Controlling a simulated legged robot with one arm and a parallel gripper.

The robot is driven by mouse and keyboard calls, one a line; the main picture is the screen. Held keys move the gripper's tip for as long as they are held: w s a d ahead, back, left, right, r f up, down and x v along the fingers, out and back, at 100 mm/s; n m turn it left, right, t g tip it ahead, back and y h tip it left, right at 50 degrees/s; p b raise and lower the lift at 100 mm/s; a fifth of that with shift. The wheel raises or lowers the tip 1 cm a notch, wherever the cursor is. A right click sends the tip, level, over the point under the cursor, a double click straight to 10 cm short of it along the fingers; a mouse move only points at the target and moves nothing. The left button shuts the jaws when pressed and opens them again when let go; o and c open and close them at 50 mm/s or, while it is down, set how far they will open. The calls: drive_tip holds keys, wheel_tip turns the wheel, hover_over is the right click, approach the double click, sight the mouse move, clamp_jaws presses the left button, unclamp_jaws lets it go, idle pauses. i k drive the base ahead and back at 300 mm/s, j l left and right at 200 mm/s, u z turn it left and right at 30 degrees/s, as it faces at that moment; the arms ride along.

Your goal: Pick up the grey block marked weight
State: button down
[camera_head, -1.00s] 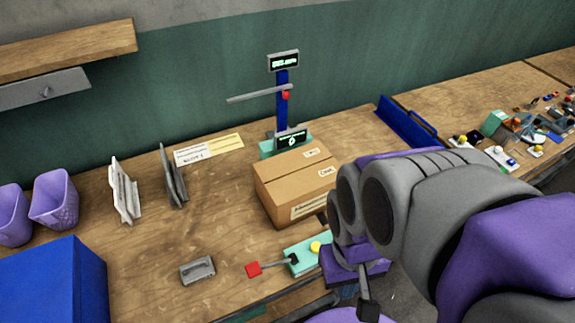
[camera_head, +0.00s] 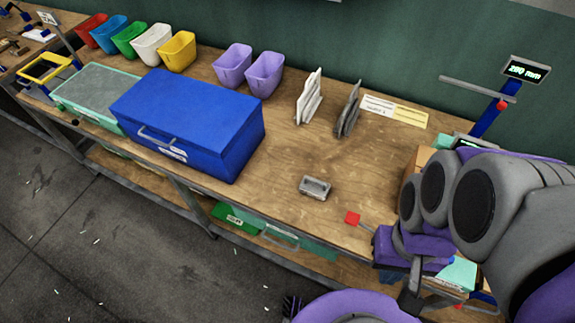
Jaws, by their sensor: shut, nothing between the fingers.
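A small grey block (camera_head: 315,188) with a raised handle-like top lies on the wooden bench, near its front edge. Any marking on it is too small to read. My gripper (camera_head: 411,292) is at the lower right, apart from the block and to its right. Its dark fingers are shut and empty. My purple and grey arm covers much of the right side of the view.
A blue lidded box (camera_head: 190,122) stands left of the block. Purple bins (camera_head: 233,66) and upright holders (camera_head: 308,96) stand behind. A red-ended lever (camera_head: 352,218) is close on the right. The bench around the block is clear.

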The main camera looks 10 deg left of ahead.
sight(311, 187)
drive_tip(key=u, duration=0.45)
drive_tip(key=j+z, duration=0.3)
drive_tip(key=j, duration=0.15)
drive_tip(key=k+j+z, duration=0.1)
drive_tip(key=j+z, duration=0.2)
drive_tip(key=j, duration=0.2)
drive_tip(key=k+j+z, duration=0.1)
drive_tip(key=j+z, duration=0.25)
drive_tip(key=j, duration=0.1)
